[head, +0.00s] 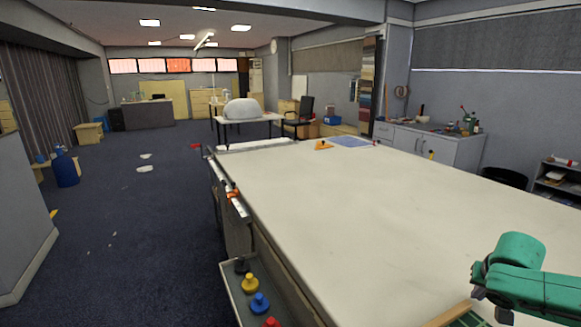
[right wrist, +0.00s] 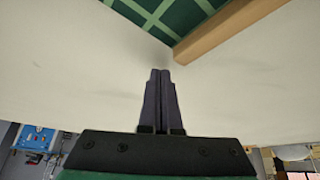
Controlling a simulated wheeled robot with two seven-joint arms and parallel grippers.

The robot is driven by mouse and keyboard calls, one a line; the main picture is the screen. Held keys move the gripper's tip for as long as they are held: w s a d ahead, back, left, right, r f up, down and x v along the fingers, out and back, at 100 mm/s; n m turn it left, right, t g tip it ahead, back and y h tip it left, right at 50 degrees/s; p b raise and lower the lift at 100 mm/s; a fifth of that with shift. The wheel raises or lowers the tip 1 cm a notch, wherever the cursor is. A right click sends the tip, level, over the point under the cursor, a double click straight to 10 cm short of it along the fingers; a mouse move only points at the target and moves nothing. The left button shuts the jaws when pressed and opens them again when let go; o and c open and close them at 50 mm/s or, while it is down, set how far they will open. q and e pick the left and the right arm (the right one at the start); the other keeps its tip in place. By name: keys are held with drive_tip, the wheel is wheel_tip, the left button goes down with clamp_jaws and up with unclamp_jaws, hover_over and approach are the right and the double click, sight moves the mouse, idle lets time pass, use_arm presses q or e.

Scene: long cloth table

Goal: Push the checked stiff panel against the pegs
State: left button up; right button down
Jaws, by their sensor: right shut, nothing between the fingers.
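The checked panel (right wrist: 172,18), dark green with lighter green lines, lies on the table at the top of the right wrist view. A corner of it shows at the bottom edge of the head view (head: 470,321). A wooden strip (right wrist: 235,28) runs along one side of it. My right gripper (right wrist: 160,73) is shut and empty, its tips pointing towards the panel's corner, with bare cloth visible between. In the head view my green right arm comes in at the lower right, and its fingertips are not clear. I cannot make out the pegs for certain. My left gripper is out of view.
The long pale table (head: 350,210) is mostly clear. An orange triangular piece (head: 323,146) and a blue sheet (head: 352,141) lie at its far end. A side tray (head: 232,285) holds yellow (head: 250,283), blue (head: 260,303) and red (head: 271,322) knobbed pieces.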

drive_tip(key=shift+f+b, duration=0.5)
drive_tip(key=shift+r, duration=0.25)
drive_tip(key=shift+s+a+f, duration=0.1)
drive_tip(key=shift+s+a, duration=0.2)
drive_tip(key=shift+a, duration=0.35)
drive_tip(key=shift+s+a, duration=0.3)
drive_tip(key=shift+a, duration=0.3)
idle(0.5)
drive_tip(key=shift+w+d+r+p, duration=0.15)
drive_tip(key=shift+d+r+p, duration=0.15)
drive_tip(key=shift+r+p, duration=0.65)
drive_tip(key=shift+w+d+r+p, duration=0.1)
drive_tip(key=shift+d+r+p, duration=0.2)
drive_tip(key=shift+r+p, duration=0.6)
drive_tip(key=shift+w+d+r+p, duration=0.15)
drive_tip(key=shift+d+r+p, duration=0.3)
drive_tip(key=shift+r, duration=0.8)
drive_tip(key=shift+a, duration=0.15)
